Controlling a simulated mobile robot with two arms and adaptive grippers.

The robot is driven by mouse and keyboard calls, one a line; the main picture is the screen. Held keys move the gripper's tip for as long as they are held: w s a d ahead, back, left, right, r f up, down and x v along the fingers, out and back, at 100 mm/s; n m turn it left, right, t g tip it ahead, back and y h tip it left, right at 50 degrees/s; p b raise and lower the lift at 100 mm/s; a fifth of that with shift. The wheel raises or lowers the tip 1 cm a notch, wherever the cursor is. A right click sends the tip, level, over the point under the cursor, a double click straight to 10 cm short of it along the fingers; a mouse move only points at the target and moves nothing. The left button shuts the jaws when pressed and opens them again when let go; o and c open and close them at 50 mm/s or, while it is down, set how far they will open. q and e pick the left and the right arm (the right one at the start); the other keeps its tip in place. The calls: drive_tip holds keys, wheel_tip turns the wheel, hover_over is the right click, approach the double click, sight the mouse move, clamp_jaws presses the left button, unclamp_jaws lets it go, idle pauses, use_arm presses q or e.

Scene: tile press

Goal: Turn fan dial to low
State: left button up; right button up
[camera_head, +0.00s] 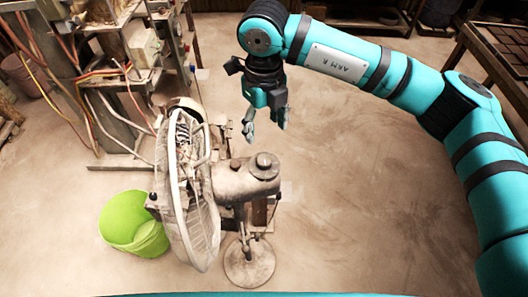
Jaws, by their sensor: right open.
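A dusty fan (190,180) stands on the floor at the centre left, its round cage facing left. Its motor housing (245,182) points right, with a round dark knob (264,162) on top. Its round foot (249,264) rests on the floor. The fan dial's markings are too small to read, and I cannot tell which setting it is on. My right gripper (265,130) is open and empty, fingers down, above and behind the motor housing in the picture, apart from the fan. My left gripper is not in view.
A green bucket (133,224) stands left of the fan. A machine frame with cables and hoses (110,60) fills the upper left. A dark rack (495,48) stands at the upper right. The floor (370,220) right of the fan is clear.

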sight(264, 159)
wheel_tip(264, 159, down, 11)
drive_tip(key=p, duration=0.4)
drive_tip(key=shift+s, duration=0.1)
drive_tip(key=shift+f, duration=0.5)
drive_tip(key=c, duration=1.1)
drive_tip(key=shift+c, duration=0.2)
